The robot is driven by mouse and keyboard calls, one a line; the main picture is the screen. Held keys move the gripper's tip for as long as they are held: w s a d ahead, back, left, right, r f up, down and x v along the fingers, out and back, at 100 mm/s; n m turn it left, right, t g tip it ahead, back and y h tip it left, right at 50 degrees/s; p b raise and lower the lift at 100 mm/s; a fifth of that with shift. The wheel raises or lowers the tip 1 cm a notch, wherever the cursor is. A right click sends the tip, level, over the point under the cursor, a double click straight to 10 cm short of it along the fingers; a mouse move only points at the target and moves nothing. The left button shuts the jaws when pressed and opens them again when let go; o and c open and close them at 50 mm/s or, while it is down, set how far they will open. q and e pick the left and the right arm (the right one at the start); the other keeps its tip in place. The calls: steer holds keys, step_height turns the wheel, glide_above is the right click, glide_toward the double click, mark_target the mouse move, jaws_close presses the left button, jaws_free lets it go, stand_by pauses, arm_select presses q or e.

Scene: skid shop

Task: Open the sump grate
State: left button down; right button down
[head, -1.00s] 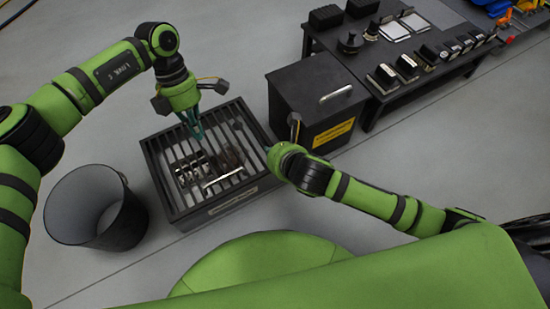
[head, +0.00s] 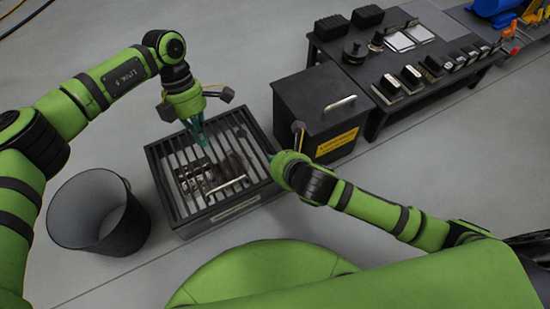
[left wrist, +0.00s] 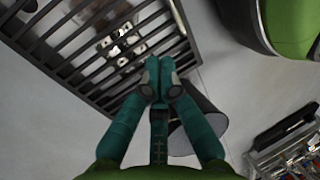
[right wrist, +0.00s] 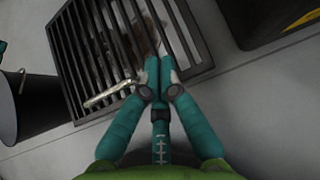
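The sump grate (head: 170,158) is a dark slatted panel lying flat and closed on a dark box on the floor. A silver bar handle (head: 225,186) lies near its front edge and shows in the right wrist view (right wrist: 108,95). Metal parts are visible through the slats. My left gripper (head: 198,136) hangs above the grate's far side, its teal fingers together and nothing between them. My right gripper (head: 271,157) is at the grate's right side, partly hidden by its own wrist. In the right wrist view its fingers (right wrist: 160,72) are together and empty, apart from the handle.
A grey bin (head: 97,212) stands left of the grate. A dark lidded box (head: 315,105) with a yellow label is close on its right. A black table (head: 440,62) with several small items stands at the back right. Floor behind the grate is clear.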

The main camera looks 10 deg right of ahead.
stand_by(0.5)
arm_select(q)
steer(key=c, duration=1.1)
jaws_free()
steer(key=shift+r, duration=0.1)
